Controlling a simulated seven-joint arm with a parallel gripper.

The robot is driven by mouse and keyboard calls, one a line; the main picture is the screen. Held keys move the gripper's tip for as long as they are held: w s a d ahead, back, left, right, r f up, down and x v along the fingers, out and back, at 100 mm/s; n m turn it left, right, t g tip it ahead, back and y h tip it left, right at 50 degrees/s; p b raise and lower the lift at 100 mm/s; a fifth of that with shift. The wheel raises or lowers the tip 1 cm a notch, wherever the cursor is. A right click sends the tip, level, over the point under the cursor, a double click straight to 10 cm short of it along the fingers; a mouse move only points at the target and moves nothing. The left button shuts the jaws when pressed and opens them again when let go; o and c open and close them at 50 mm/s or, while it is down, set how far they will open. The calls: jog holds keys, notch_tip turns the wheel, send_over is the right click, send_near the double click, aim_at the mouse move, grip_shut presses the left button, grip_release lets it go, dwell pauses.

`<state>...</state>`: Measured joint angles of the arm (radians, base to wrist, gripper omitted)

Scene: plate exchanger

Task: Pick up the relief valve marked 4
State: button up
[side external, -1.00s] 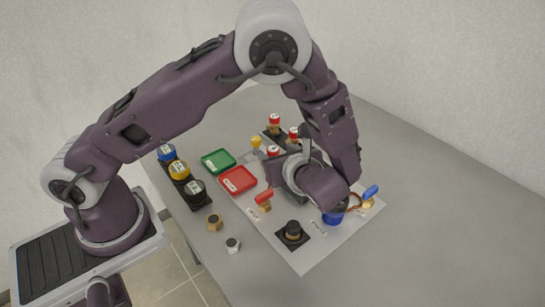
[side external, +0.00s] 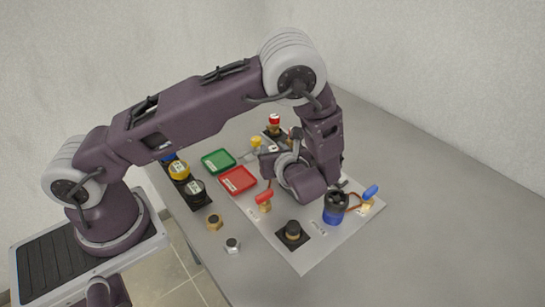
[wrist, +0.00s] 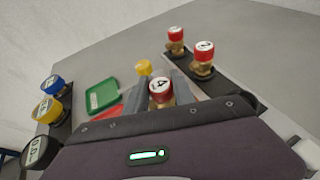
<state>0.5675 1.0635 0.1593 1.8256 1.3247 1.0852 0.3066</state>
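The relief valve marked 4 (wrist: 160,87) has a red cap with a white top and a brass-coloured body. In the wrist view it stands between the two grey fingers of my gripper (wrist: 162,95). The fingers are apart, one on each side of it; I cannot tell whether they touch it. Its lower part is hidden by my gripper's housing. In the side view my gripper (side external: 268,160) is low over the board beside the red tray, and it mostly hides this valve.
Two other red-capped valves (wrist: 203,58) (wrist: 175,40) stand on a dark rack behind. A yellow-topped part (wrist: 143,68) is close to the left finger. Green tray (side external: 218,161), red tray (side external: 238,179), red-handled valve (side external: 264,198) and blue-based part (side external: 335,208) are nearby. The table's right side is clear.

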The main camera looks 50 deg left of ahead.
grip_shut()
